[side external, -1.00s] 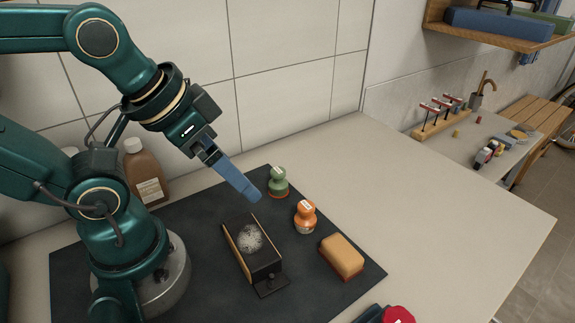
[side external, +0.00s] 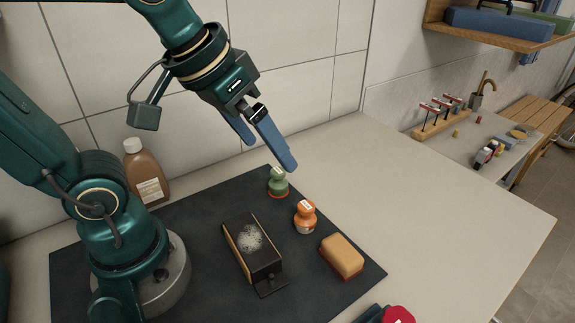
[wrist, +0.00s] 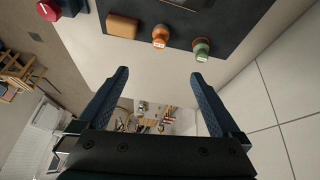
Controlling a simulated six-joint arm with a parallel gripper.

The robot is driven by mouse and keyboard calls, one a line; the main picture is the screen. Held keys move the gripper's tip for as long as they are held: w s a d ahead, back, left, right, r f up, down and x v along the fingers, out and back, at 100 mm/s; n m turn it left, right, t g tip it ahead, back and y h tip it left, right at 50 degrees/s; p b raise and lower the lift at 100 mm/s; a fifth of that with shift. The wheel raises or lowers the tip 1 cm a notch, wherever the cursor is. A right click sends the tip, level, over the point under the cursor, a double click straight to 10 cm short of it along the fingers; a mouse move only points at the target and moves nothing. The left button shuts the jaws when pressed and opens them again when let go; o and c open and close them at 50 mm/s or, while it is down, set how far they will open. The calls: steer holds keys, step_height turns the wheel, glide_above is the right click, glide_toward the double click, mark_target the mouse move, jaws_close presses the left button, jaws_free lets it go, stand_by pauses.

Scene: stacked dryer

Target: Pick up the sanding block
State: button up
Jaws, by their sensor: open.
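The sanding block is most likely the tan-orange block with a dark red underside (side external: 342,255), lying at the right part of the dark mat (side external: 190,285). In the wrist view the block (wrist: 122,26) shows at the top left, beyond the fingers. My gripper (side external: 270,153) is open and empty, with two blue fingers. It is raised above the back edge of the mat, up and left of the block and well apart from it. The wrist view shows clear space between the fingertips (wrist: 160,74).
An orange knobbed piece (side external: 305,217) and a green one (side external: 278,182) stand near the block. A black box with a whitish patch (side external: 262,256) lies left of it. A red knob (side external: 398,314) is at the front. A brown bottle (side external: 147,172) stands by the wall. Bare counter (side external: 440,220) lies right.

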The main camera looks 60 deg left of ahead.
steer(key=w+d+f+g, duration=0.2)
steer(key=w+d+f, duration=0.2)
steer(key=w+d+f+m+g, duration=0.1)
steer(key=w+d+f+g, duration=0.1)
steer(key=w+d+f, duration=0.2)
steer(key=shift+w+d+f, duration=0.15)
steer(key=shift+w+f, duration=0.1)
steer(key=shift+w, duration=0.05)
steer(key=g, duration=0.1)
glide_above(341, 251)
steer(key=shift+m, duration=0.4)
steer(key=f, duration=0.4)
steer(key=shift+w+f, duration=0.1)
steer(key=shift+w, duration=0.1)
steer(key=shift+s+f, duration=0.15)
steer(key=shift+f, duration=2.6)
